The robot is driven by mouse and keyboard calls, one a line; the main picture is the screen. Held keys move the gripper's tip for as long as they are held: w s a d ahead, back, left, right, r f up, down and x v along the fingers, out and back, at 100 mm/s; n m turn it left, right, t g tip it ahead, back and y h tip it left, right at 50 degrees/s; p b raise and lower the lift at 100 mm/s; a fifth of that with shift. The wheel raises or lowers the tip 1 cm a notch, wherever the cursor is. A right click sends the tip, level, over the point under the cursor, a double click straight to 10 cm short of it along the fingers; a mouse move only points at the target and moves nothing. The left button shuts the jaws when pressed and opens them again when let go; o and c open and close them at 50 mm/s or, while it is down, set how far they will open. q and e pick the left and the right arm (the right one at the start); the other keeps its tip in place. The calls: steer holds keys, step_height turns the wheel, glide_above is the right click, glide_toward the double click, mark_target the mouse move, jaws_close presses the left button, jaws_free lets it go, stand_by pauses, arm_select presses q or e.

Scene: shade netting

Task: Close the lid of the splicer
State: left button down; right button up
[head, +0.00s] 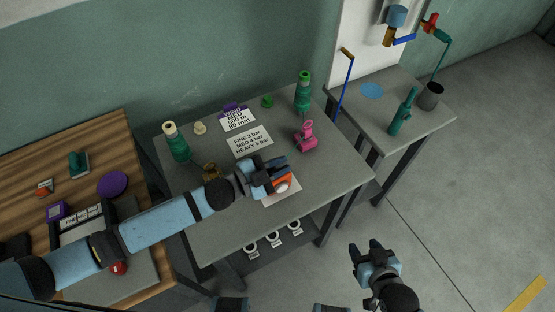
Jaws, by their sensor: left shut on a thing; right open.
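No part is clearly labelled as the splicer. A small orange and white object (283,184) lies at a white card (268,200) near the front of the grey table. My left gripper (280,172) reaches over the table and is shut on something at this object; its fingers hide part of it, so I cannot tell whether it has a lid. A pink device (306,142) with a raised upper part stands at the table's right side, apart from the gripper. My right gripper (366,254) is open and empty over the floor, in front of the table.
Green-wound cones (303,95) (177,145) stand at the grey table's (318,185) back and left. Printed cards (249,142) lie between them. A side table (437,113) at right holds a green tool (403,112) and dark cup (430,96). A wooden bench (95,150) is at left.

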arm_select(q)
steer(key=shift+s+d+f+m, duration=0.15)
steer(key=shift+s+f+m, duration=0.1)
steer(key=shift+m, duration=0.45)
steer(key=c, duration=1.1)
jaws_free()
steer(key=b+v, duration=0.2)
steer(key=v, duration=1.1)
steer(key=shift+s+a, duration=0.25)
steer(key=shift+a, duration=0.05)
